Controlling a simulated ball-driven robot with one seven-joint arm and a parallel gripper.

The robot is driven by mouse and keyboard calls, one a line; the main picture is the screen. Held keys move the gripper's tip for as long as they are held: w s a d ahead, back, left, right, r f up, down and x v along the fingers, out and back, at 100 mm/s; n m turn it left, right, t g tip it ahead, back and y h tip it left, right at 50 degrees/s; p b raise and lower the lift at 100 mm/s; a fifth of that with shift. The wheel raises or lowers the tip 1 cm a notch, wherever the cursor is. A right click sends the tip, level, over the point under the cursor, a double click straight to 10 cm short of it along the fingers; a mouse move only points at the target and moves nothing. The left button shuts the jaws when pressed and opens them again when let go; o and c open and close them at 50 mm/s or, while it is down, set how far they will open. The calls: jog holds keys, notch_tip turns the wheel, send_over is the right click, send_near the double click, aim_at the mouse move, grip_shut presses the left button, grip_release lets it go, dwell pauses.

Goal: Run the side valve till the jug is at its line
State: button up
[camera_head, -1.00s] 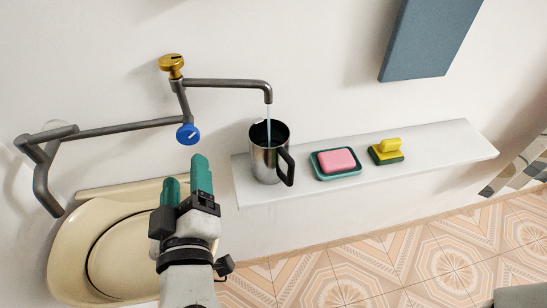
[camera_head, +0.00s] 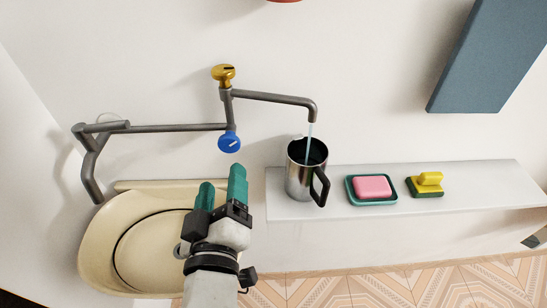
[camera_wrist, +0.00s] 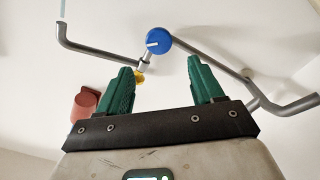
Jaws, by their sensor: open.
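A steel jug (camera_head: 302,182) with a black handle stands upright on the white shelf (camera_head: 450,204). A thin stream of water (camera_head: 309,137) falls from the spout (camera_head: 313,112) into its mouth; the water level and any line are hidden. The pipe carries a yellow knob (camera_head: 223,74) on top and a blue knob (camera_head: 229,142) below; both also show in the wrist view, blue (camera_wrist: 158,41) and yellow (camera_wrist: 139,77). My gripper (camera_head: 222,182) is open and empty, just below the blue knob and apart from it. In the wrist view the green fingers (camera_wrist: 164,84) stand apart.
A cream basin (camera_head: 150,240) lies below my gripper. A pink soap (camera_head: 372,187) in a green dish (camera_head: 356,199) and a yellow-and-green sponge (camera_head: 428,183) sit right of the jug. A blue-grey panel (camera_head: 485,60) is at upper right. A reddish object (camera_wrist: 82,104) shows in the wrist view.

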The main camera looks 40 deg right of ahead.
aim_at(227, 148)
notch_tip(227, 148, down, 3)
jog(key=w+a+n+g+h, duration=0.25)
jog(key=n+h, duration=0.35)
jog(key=n, duration=0.8)
jog(key=p+x, duration=0.2)
jog(key=x, duration=0.9)
jog(key=shift+d+r+p, duration=0.1)
jog(key=shift+d+p, duration=0.1)
jog(key=shift+p, duration=0.1)
jog(key=c, duration=1)
jog(key=shift+o, duration=0.2)
